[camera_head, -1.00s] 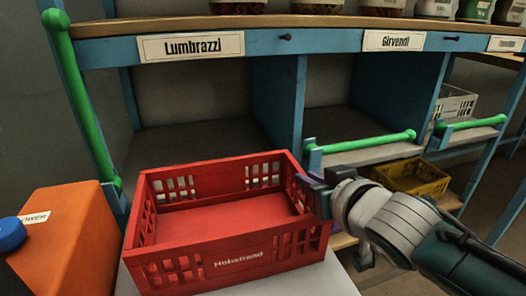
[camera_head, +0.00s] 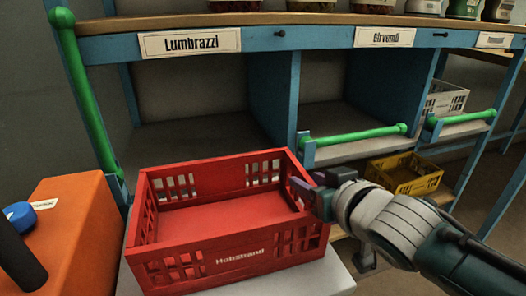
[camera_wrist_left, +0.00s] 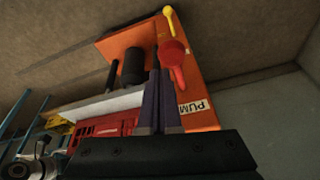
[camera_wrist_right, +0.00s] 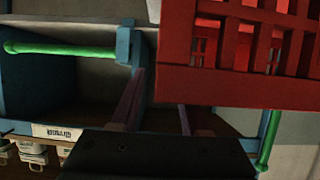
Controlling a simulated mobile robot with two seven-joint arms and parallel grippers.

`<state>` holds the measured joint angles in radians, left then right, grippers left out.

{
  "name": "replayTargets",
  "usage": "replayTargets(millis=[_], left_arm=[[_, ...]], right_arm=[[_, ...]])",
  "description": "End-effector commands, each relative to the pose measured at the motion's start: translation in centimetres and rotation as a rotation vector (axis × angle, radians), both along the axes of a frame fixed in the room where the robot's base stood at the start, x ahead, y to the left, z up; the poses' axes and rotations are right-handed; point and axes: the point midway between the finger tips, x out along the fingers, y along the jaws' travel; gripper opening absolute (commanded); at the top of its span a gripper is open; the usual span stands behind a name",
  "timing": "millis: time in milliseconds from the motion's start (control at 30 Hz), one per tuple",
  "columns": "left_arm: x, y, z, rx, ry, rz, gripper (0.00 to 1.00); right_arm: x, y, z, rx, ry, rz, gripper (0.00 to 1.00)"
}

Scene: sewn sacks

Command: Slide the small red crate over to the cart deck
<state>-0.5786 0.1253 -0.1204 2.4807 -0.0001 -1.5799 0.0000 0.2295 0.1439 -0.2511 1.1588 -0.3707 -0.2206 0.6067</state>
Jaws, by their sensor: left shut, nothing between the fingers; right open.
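The red crate (camera_head: 240,258), marked "Hobstrand" or similar, sits upright and empty on a pale grey deck (camera_head: 338,282), which I take for the cart deck. The crate's far side is close to the open bay under the "Lumbrazzi" label. My right gripper (camera_head: 308,190) is at the crate's right wall, near the top rim. In the right wrist view its fingers (camera_wrist_right: 157,110) are apart, one by the crate's rim (camera_wrist_right: 235,88); whether they straddle the wall is unclear. My left gripper (camera_wrist_left: 159,80) is shut and empty, with the crate (camera_wrist_left: 105,127) beyond it.
An orange housing (camera_head: 80,225) with a blue knob (camera_head: 18,214) stands left of the crate. A blue shelf frame with green rails (camera_head: 355,135) stands behind. A yellow crate (camera_head: 405,173) and a white crate (camera_head: 446,98) are at the right.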

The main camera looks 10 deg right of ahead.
Motion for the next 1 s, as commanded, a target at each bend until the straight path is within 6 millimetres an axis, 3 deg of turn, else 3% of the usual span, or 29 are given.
replayTargets(millis=[367, 800, 1000], left_arm=[[0.0, 0.0, 0.6, 0.0, 0.001, 0.0, 0.0], [0.0, -0.2, 4.4, -0.008, 0.002, 0.006, 0.0], [-0.1, -0.2, 4.8, -0.009, 0.002, 0.007, 0.0]], right_arm=[[-0.4, 0.0, 0.6, 0.002, -0.005, 0.001, 0.5], [-7.5, -0.3, 3.6, 0.001, -0.002, 0.001, 0.5], [-8.9, -0.4, 4.1, 0.0, -0.004, 0.0, 0.5]])
